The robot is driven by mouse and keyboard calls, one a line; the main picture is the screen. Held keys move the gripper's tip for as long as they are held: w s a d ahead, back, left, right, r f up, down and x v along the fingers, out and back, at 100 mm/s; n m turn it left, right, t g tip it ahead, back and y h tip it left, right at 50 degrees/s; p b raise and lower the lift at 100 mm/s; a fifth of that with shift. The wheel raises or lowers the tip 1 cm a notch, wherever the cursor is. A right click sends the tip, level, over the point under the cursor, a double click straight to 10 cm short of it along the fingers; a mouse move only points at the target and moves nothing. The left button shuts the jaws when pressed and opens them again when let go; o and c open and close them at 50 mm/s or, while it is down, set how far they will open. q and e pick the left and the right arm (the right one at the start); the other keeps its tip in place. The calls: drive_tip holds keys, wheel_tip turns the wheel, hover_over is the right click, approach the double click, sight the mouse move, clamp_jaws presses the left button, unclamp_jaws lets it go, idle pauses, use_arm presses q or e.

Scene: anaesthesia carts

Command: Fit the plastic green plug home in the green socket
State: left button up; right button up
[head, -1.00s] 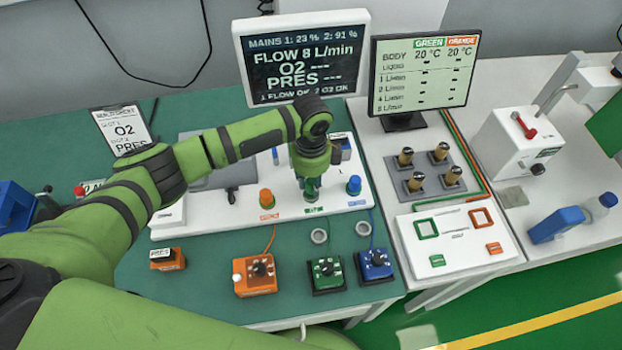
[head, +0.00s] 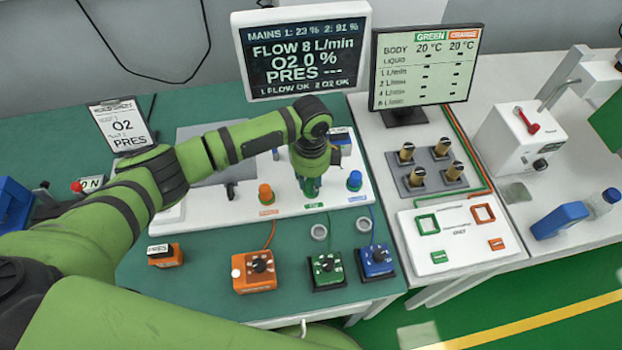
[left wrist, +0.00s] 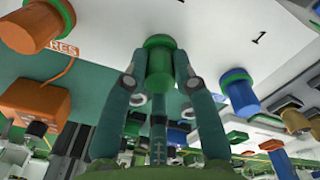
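The green plug (left wrist: 158,72) is between the fingertips of my left gripper (left wrist: 160,68) in the left wrist view, with both tips against its sides. The green socket (left wrist: 158,42) shows as a ring on the white board at the plug's end. The plug lines up with it and appears to meet it; its exact depth is hidden. In the head view my left gripper (head: 311,186) points down at the board just behind the green label (head: 313,206), covering most of plug and socket. My right gripper is out of view.
An orange plug (head: 266,194) and a blue plug (head: 354,181) stand on the white board (head: 335,197) on either side. Orange, green (head: 327,269) and blue knob boxes sit in front. A monitor (head: 305,55) behind reads O2 0 %.

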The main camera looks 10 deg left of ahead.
sight(311, 180)
use_arm(q)
drive_tip(key=o, duration=0.4)
wheel_tip(311, 180, up, 12)
drive_tip(key=shift+w, duration=0.15)
idle(0.3)
idle(0.5)
